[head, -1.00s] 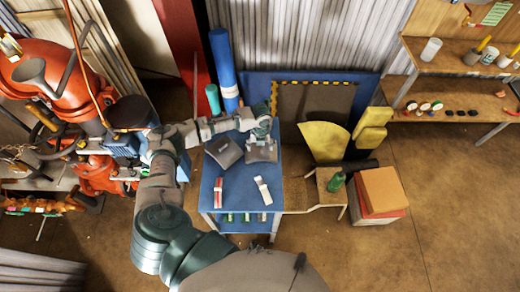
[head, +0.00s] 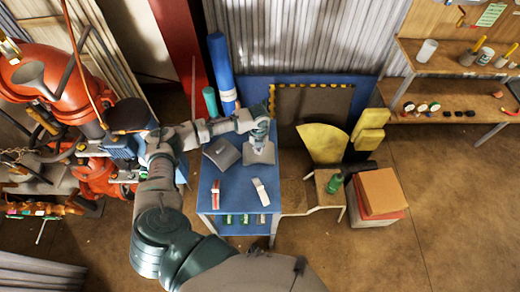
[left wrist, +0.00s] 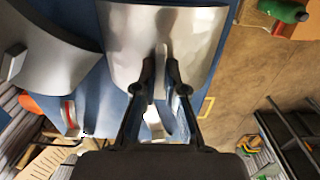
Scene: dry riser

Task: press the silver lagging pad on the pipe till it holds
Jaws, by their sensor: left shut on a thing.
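The silver lagging pad (head: 260,154) is a curved, shiny plate on the blue table (head: 236,183). In the left wrist view the silver pad (left wrist: 190,30) fills the top middle, with a small upright tab on it. My left gripper (head: 260,143) is over the pad's far part in the head view. In the left wrist view its fingers (left wrist: 161,75) are shut on the tab. A darker grey pad (head: 222,152) lies just left of the silver one. Orange-red pipework (head: 95,175) stands left of the table; which pipe the pad fits I cannot tell. My right gripper is out of view.
A red-and-white item (head: 216,195) and a white item (head: 262,191) lie near the table's front. Blue and green rolls (head: 222,70) stand behind it. A stool with a green bottle (head: 335,183) and stacked boxes (head: 380,192) are to the right.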

